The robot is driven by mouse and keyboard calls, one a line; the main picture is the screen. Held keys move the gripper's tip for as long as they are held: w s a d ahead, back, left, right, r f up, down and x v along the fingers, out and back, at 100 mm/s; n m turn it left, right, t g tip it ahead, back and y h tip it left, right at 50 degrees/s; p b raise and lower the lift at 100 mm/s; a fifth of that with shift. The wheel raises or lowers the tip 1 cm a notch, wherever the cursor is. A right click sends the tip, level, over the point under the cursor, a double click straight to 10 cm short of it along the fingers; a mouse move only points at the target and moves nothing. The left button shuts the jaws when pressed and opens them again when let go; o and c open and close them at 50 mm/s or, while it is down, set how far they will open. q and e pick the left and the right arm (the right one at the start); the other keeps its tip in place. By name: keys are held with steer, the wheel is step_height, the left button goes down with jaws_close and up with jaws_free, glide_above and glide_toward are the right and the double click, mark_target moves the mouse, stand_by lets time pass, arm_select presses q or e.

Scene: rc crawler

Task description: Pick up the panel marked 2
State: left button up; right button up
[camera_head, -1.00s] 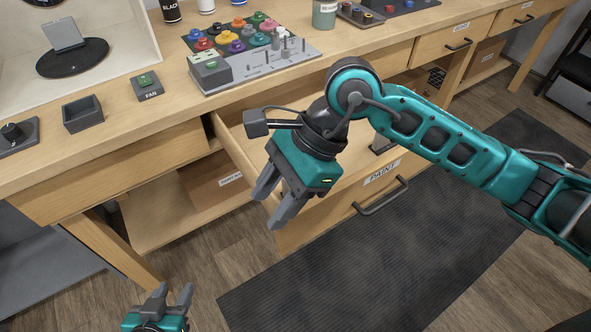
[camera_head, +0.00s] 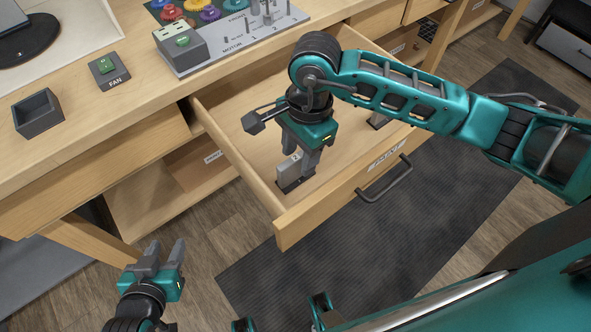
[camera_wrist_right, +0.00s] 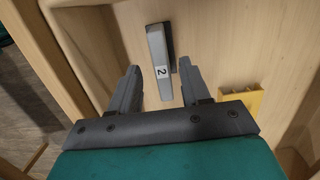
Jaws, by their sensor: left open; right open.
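The grey panel marked 2 (camera_head: 287,169) stands upright in a dark base (camera_head: 298,184) inside the open drawer (camera_head: 235,150). My right gripper (camera_head: 299,168) is open and points down at the panel, its fingers close to it. In the right wrist view the panel (camera_wrist_right: 158,55) with its white 2 label shows between and beyond the two open fingers (camera_wrist_right: 160,78), with gaps on both sides. Whether a finger touches it cannot be told. My left gripper (camera_head: 163,250) is open and empty, low on the left, outside the drawer.
The drawer front has a PAINT label and a dark handle (camera_head: 384,182). Another grey piece (camera_head: 378,120) is partly hidden behind my right arm. The benchtop behind holds a FAN button box (camera_head: 108,70), a grey open box (camera_head: 38,113) and a MOTOR board (camera_head: 235,40).

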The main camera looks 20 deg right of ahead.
mark_target(295, 169)
steer(key=f, duration=0.2)
steer(key=a+f, duration=0.1)
steer(key=f, duration=0.2)
steer(key=shift+c, duration=0.3)
jaws_close()
